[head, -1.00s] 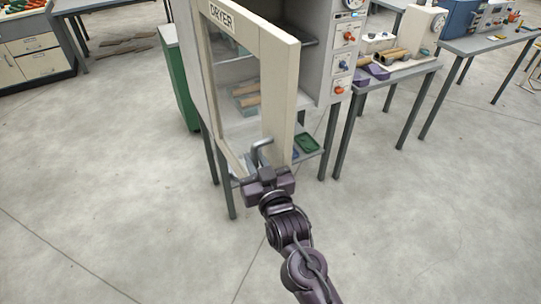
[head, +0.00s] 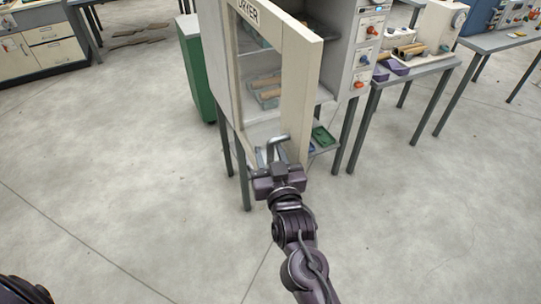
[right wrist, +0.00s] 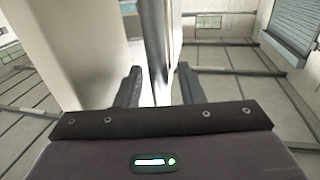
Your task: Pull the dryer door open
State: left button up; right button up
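The dryer door (head: 302,95) is cream, with a window and a DRYER label at its top. It stands ajar, its free edge swung out from the cabinet. A grey bent handle (head: 279,140) is low on the door near that edge. My right gripper (head: 272,158) is at the handle. In the right wrist view, the right gripper's two dark fingers (right wrist: 160,88) are apart, with the metal handle bar (right wrist: 158,40) between them and a gap showing, so it looks open around the bar. My left gripper is out of view.
The dryer's shelves hold trays with brown rolls (head: 266,90). A green tray (head: 322,136) lies on the lower shelf. A green cabinet (head: 195,65) stands to the left, a table (head: 425,68) with purple parts to the right. The floor in front is clear.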

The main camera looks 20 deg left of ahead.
jog(key=shift+f, duration=0.15)
jog(key=shift+s+d+f, duration=0.1)
jog(key=shift+s+d, duration=0.05)
jog(key=shift+s, duration=0.05)
jog(key=b+v, duration=0.2)
jog(key=v, duration=0.4)
jog(key=shift+s, duration=0.15)
jog(key=shift+s+d, duration=0.25)
jog(key=shift+s, duration=0.2)
